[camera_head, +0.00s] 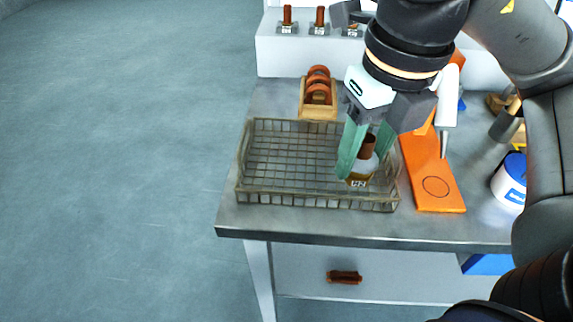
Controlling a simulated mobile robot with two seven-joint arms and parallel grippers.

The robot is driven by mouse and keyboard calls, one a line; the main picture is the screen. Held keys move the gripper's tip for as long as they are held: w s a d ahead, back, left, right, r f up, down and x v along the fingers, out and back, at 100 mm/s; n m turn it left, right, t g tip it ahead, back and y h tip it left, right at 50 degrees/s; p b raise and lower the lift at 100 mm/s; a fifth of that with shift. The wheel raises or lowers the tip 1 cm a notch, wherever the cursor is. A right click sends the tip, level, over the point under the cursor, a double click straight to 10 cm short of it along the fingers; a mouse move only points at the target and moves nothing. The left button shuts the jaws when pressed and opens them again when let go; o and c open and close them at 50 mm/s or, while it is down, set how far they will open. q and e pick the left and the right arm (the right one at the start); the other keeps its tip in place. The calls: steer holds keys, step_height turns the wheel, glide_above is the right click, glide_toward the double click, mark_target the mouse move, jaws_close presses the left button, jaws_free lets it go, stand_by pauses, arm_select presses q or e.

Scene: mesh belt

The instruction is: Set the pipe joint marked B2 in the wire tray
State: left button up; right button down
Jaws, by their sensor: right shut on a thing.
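My right gripper (366,160) reaches down over the right end of the wire tray (262,192), with its green fingers shut on a pipe joint (367,146). The joint has a copper-brown upper part and a paler lower part, and is partly hidden by the fingers. A small tag (358,183) shows at its foot; it ends in 2, but its letter is too small to read surely. The joint looks roughly upright, within the tray's outline. I cannot tell whether it touches the tray's floor. The rest of the tray looks empty. My left gripper is not in view.
Several copper-brown parts (288,16) stand in tagged holders on the white ledge behind. A wooden rack with brown rings (318,112) stands behind the tray. An orange board (436,192) lies close at its right, then a blue-and-white tub (510,182). The table's front edge is near.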

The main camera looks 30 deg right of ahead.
steer(key=shift+w+f, duration=0.1)
steer(key=shift+w, duration=0.05)
steer(key=w+d+f, duration=0.4)
steer(key=w, duration=0.3)
steer(key=b, duration=0.1)
glide_above(331, 165)
steer(key=s, duration=0.1)
steer(key=f, duration=0.5)
steer(key=shift+a, duration=0.2)
steer(key=f, duration=0.3)
steer(key=shift+w+d+f, duration=0.25)
steer(key=shift+w+f, duration=0.1)
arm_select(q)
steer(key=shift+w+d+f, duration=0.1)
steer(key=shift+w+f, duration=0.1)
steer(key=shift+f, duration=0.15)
arm_select(e)
steer(key=shift+f, duration=0.1)
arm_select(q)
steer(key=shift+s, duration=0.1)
arm_select(e)
steer(key=shift+f+b, duration=0.25)
steer(key=shift+b, duration=0.25)
steer(key=shift+c, duration=2)
jaws_free()
steer(key=shift+r, duration=0.1)
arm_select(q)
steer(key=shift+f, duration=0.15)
